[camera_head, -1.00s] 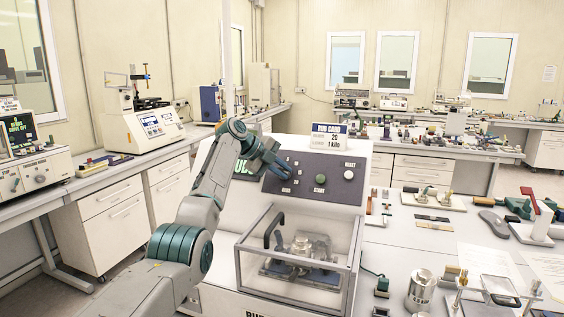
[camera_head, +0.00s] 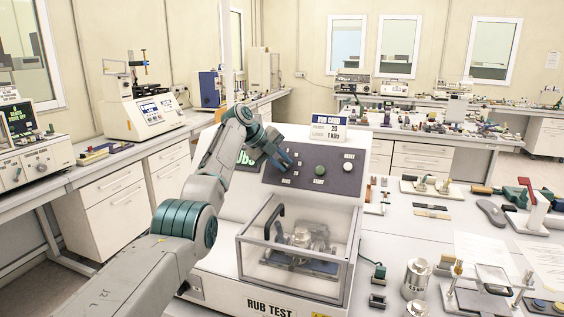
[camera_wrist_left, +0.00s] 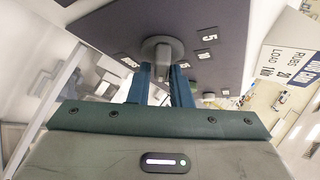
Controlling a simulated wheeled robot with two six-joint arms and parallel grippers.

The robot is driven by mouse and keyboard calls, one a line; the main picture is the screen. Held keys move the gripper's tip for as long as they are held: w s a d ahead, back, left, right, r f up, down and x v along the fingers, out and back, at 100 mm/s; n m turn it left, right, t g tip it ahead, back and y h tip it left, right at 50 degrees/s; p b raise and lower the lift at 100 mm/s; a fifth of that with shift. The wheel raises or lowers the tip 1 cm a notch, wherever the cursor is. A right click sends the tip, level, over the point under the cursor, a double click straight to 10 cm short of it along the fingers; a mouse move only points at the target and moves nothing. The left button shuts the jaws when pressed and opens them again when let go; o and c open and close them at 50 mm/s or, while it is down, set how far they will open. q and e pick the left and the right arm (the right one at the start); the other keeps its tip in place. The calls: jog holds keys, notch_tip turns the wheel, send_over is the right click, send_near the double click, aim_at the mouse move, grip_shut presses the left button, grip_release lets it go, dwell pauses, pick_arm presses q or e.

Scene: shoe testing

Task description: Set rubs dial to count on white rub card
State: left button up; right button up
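The rub tester (camera_head: 230,200) stands at the centre of the head view, with a dark sloped control panel (camera_head: 335,180). The white rub card (camera_head: 329,127) stands on top and reads rubs 20, load 1 kilo; it also shows in the left wrist view (camera_wrist_left: 292,62). My left gripper (camera_head: 287,166) is at the left part of the panel and covers the dial there. In the left wrist view, the grey rubs dial (camera_wrist_left: 162,48) has its raised grip between my two blue fingertips. The fingers look open around it; contact is unclear. Small number labels surround the dial. My right gripper is out of view.
A green button (camera_head: 321,170) and a white knob (camera_head: 348,167) sit right of the dial. A clear-walled box (camera_head: 275,255) with a black handle is below the panel. A metal weight (camera_head: 416,280) and several tools lie on the bench to the right.

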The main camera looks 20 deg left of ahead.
pick_arm(q)
jog(key=shift+o, duration=1.3)
jog(key=b+v, duration=0.4)
jog(key=v, duration=0.6)
jog(key=shift+s+a+r+b, duration=0.2)
jog(key=shift+r+b, duration=0.1)
jog(key=shift+b, duration=0.05)
